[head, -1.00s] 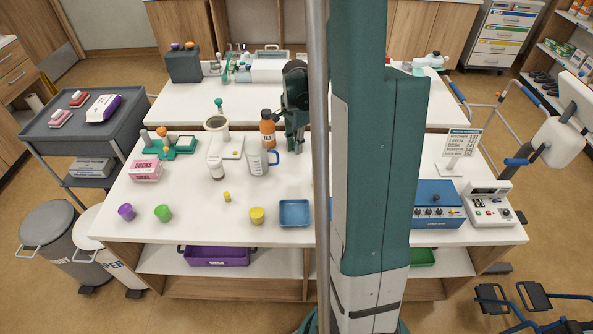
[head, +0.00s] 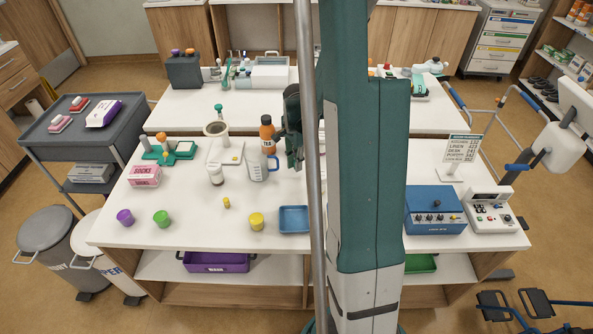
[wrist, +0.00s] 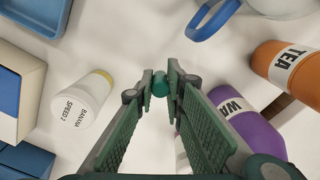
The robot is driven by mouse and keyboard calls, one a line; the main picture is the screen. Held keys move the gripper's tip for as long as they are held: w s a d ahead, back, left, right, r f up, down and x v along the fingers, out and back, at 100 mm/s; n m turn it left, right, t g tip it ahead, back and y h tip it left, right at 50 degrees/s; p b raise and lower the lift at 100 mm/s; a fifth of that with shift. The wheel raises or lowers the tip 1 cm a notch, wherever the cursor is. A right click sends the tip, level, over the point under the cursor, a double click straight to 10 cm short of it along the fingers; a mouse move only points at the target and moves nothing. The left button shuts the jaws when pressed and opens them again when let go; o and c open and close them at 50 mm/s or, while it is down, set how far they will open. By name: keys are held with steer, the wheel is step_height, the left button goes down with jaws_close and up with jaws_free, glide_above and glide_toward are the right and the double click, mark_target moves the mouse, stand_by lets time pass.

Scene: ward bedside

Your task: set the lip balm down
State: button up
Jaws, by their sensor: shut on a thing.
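My gripper (wrist: 160,80) is shut on a small teal-green cylinder, which I take to be the lip balm (wrist: 160,89), between its fingertips in the wrist view. Only its near end shows, and a gap under it cannot be judged. In the head view my gripper (head: 296,164) is over the white table (head: 180,232), right of the measuring jug and partly behind the pole. The lip balm is hidden there.
An orange tea bottle (wrist: 286,72) and a purple bottle (wrist: 250,132) stand close on the wrist view's right.

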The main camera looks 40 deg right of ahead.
steer(key=shift+f, duration=1.85)
steer(key=shift+f+b, duration=0.2)
steer(key=shift+b, duration=0.25)
steer(key=o, duration=0.7)
steer(key=shift+r+p, duration=0.3)
steer(key=shift+r+p, duration=0.55)
steer(key=shift+r, duration=5.35)
